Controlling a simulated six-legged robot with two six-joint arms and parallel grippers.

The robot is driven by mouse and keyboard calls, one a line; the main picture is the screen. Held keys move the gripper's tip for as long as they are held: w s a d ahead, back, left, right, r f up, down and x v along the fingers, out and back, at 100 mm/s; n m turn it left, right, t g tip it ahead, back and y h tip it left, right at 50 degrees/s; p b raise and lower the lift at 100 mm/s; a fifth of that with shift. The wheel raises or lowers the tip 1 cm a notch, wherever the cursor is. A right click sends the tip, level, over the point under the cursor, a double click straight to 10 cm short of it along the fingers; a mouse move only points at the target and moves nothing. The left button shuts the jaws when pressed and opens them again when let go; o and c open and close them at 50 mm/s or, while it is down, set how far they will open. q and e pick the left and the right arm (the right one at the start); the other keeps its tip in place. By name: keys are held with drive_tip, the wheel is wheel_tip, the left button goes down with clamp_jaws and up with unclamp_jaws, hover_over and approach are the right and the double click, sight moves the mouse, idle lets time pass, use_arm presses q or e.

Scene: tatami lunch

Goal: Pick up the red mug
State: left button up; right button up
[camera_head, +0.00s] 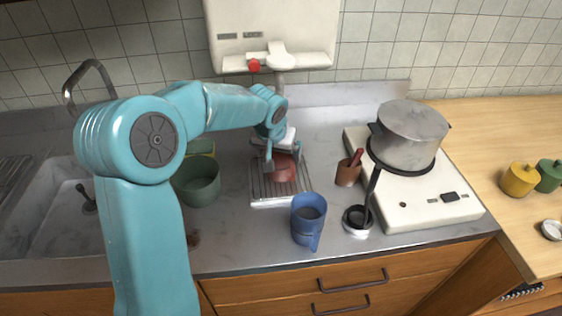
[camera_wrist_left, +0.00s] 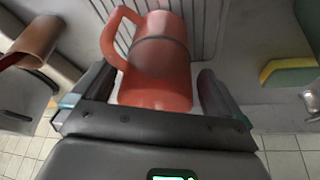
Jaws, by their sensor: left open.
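The red mug (camera_head: 284,168) lies on a ribbed metal drain rack (camera_head: 262,192) at the back middle of the counter, partly hidden by my left gripper. My left gripper (camera_head: 284,162) reaches down over it from above and is open. In the left wrist view the red mug (camera_wrist_left: 158,65) sits between the two spread fingers (camera_wrist_left: 160,92), with its handle toward the upper left. I cannot tell whether either finger touches it. My right gripper is not in view.
A blue mug (camera_head: 308,219) stands in front of the rack, a green pot (camera_head: 197,182) to its left. A brown cup (camera_head: 348,171) is on the right, beside the white stove (camera_head: 425,205) with a metal pot (camera_head: 412,135). A white wall heater (camera_head: 272,30) hangs above. The sink (camera_head: 55,225) is at left.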

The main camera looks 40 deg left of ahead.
use_arm(q)
drive_tip(key=shift+w+f, duration=0.25)
drive_tip(key=shift+f, duration=0.2)
drive_tip(key=shift+s+r, duration=0.1)
drive_tip(key=shift+c, duration=0.9)
drive_tip(key=c, duration=1)
drive_tip(key=shift+r, duration=0.15)
drive_tip(key=shift+r, duration=0.55)
drive_tip(key=shift+s+d+b, duration=0.7)
drive_tip(key=shift+s+d, duration=0.7)
drive_tip(key=shift+s, duration=1.2)
drive_tip(key=shift+s+d+b, duration=0.7)
drive_tip(key=shift+s+d, duration=0.65)
drive_tip(key=shift+s, duration=1.3)
drive_tip(key=shift+s+d+b, duration=0.7)
drive_tip(key=shift+s+d, duration=0.7)
drive_tip(key=shift+s, duration=1.2)
